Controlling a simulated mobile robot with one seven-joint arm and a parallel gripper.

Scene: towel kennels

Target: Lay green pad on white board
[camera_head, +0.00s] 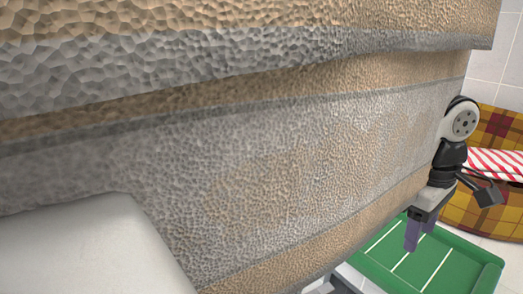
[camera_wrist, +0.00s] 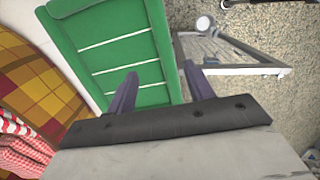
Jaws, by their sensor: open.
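A green piece with white stripes and a raised rim (camera_head: 440,262) lies low at the lower right of the head view. It also shows at the upper left of the wrist view (camera_wrist: 122,62). I cannot tell whether it is the green pad or a tray. My gripper (camera_head: 418,236) hangs above it with its purple fingers pointing down. In the wrist view my gripper (camera_wrist: 160,73) is open, with nothing between the fingers, and the green piece lies beyond them. I cannot identify a white board for certain in either view.
A large tan and grey pebbled surface (camera_head: 300,150) fills most of the head view and blocks what lies behind. A plaid yellow and maroon container (camera_head: 475,208) with red and white striped cloth (camera_head: 497,163) stands at the right. White tiles (camera_head: 490,55) show behind.

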